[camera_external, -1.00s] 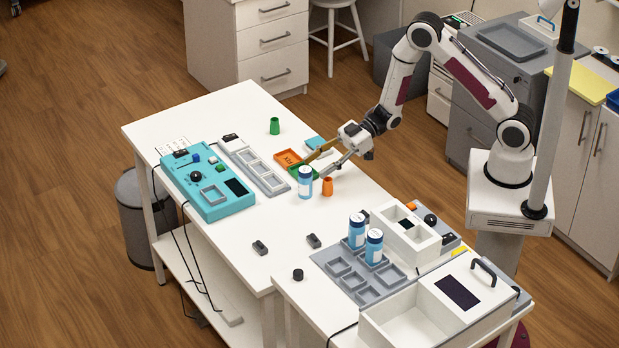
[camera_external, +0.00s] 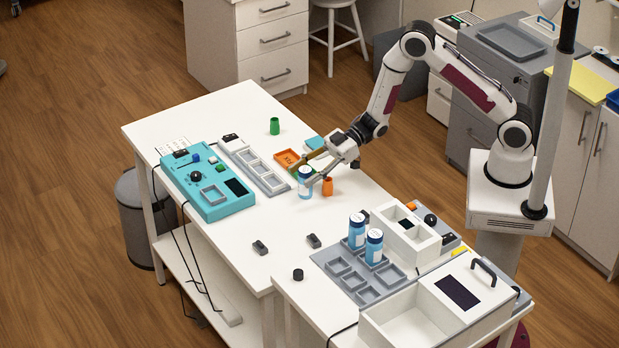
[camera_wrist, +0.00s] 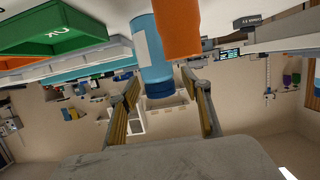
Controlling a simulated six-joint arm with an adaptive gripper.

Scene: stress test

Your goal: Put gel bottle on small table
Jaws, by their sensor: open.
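A blue bottle with a white label (camera_external: 305,187) stands upright on the long white table (camera_external: 215,260). It also shows in the wrist view (camera_wrist: 146,42), inverted, with its blue cap towards my fingers. My gripper (camera_external: 308,169) is open at the height of the bottle's top; in the wrist view its fingers (camera_wrist: 165,100) spread either side of the cap with gaps. Two similar blue bottles (camera_external: 374,249) stand in the grey compartment tray at the front right. I cannot tell which table is the small one; another white table (camera_external: 300,300) adjoins at the front.
An orange cup (camera_external: 327,187) stands close right of the bottle. Green (camera_external: 293,173) and orange (camera_external: 281,162) trays lie just behind it. A teal device (camera_external: 210,205) and a grey tray row are to the left. The long table's front is mostly clear.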

